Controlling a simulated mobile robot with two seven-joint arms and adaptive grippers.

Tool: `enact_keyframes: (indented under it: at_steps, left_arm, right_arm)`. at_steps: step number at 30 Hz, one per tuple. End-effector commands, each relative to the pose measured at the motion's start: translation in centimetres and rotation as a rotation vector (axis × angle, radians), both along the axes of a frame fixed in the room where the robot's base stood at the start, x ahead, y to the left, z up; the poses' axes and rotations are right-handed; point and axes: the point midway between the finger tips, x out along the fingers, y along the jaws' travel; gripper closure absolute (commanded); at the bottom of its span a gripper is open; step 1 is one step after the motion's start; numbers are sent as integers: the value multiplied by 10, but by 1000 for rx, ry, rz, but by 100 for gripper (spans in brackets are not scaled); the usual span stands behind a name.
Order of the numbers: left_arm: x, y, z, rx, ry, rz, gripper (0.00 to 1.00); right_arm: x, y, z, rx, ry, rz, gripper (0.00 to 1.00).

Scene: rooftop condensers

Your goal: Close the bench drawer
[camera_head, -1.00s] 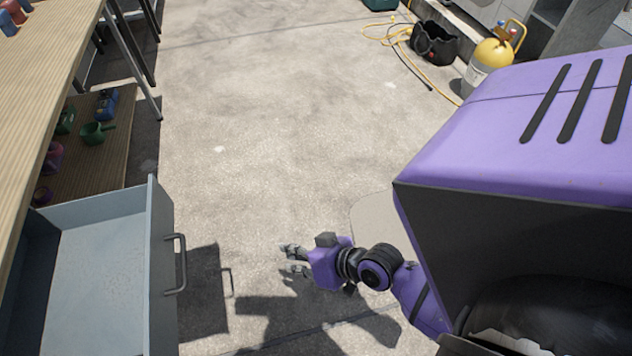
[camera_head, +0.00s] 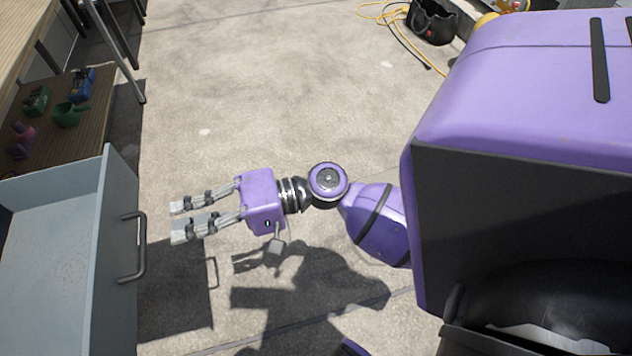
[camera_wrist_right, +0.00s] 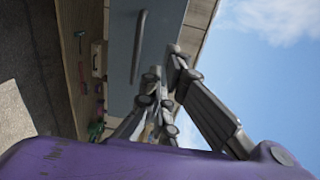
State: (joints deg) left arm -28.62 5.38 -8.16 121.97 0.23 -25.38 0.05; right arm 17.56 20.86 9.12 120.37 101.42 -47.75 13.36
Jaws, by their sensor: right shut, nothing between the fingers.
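The bench drawer (camera_head: 50,250) is pulled well out at the left of the head view and shows an empty light grey inside. Its front panel (camera_head: 115,290) carries a dark bar handle (camera_head: 142,255). My right gripper (camera_head: 175,222) is shut and empty, with its fingers pointing left at the drawer front. A gap shows between the fingertips and the handle. In the right wrist view, the drawer front (camera_wrist_right: 122,75) and handle (camera_wrist_right: 139,45) lie beyond the fingers (camera_wrist_right: 165,75). My left gripper is in neither view.
The wooden bench (camera_head: 22,35) has a lower shelf (camera_head: 75,140) holding a green pot (camera_head: 67,115), a blue item and other small things. A metal bench leg (camera_head: 115,55) stands beyond the drawer. A black bag (camera_head: 432,22) and yellow hose lie at the back. The concrete floor between is clear.

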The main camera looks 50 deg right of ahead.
Motion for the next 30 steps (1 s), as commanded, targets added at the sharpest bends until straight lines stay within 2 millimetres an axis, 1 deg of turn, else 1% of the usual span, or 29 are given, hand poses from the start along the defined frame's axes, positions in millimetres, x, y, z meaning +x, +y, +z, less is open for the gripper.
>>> enact_keyframes:
  at_steps: [1, 6, 9, 13, 19, 30]
  left_arm:
    - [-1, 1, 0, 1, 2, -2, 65]
    - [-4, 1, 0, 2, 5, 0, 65]
    - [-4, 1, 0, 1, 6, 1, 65]
    - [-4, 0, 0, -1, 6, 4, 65]
    - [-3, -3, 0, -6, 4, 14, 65]
    - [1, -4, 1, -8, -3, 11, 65]
  right_arm:
    - [8, 10, 3, 3, -7, 3, 100]
    - [29, 40, 2, 2, -4, 1, 100]
    - [40, 55, 1, 2, -3, 0, 100]
    - [51, 70, 1, 0, -3, 1, 100]
    - [58, 81, 0, 0, 0, 0, 100]
    - [59, 82, 0, -1, -1, 0, 100]
